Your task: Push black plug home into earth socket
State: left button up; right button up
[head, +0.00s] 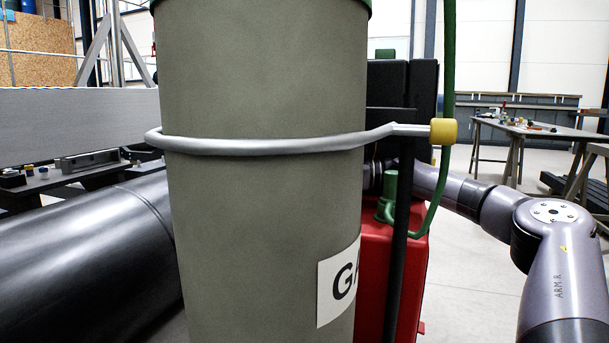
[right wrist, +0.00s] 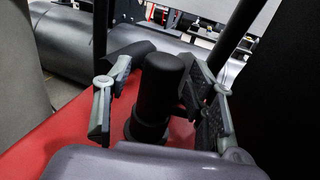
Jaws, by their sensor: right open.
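In the right wrist view the black plug (right wrist: 163,82) is a thick, rounded black cylinder standing up from the red housing (right wrist: 75,130). A wider black collar (right wrist: 147,131) shows around its foot; I cannot tell whether this is the earth socket or how deep the plug sits. My right gripper (right wrist: 160,108) is open, with one finger on each side of the plug. A gap shows on the left; on the right I cannot tell whether the finger touches it. In the head view the gas cylinder hides the right gripper and plug. My left gripper is not in view.
A grey-green gas cylinder (head: 262,90) with a metal hoop (head: 265,145) fills the head view's middle. A green hose (head: 447,60) hangs beside a yellow cap (head: 443,131) and red box (head: 390,255). A large dark pipe (head: 85,265) lies left.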

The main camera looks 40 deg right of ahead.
notch_tip(320, 180, up, 10)
jog(key=shift+f, duration=0.1)
dwell(0.9)
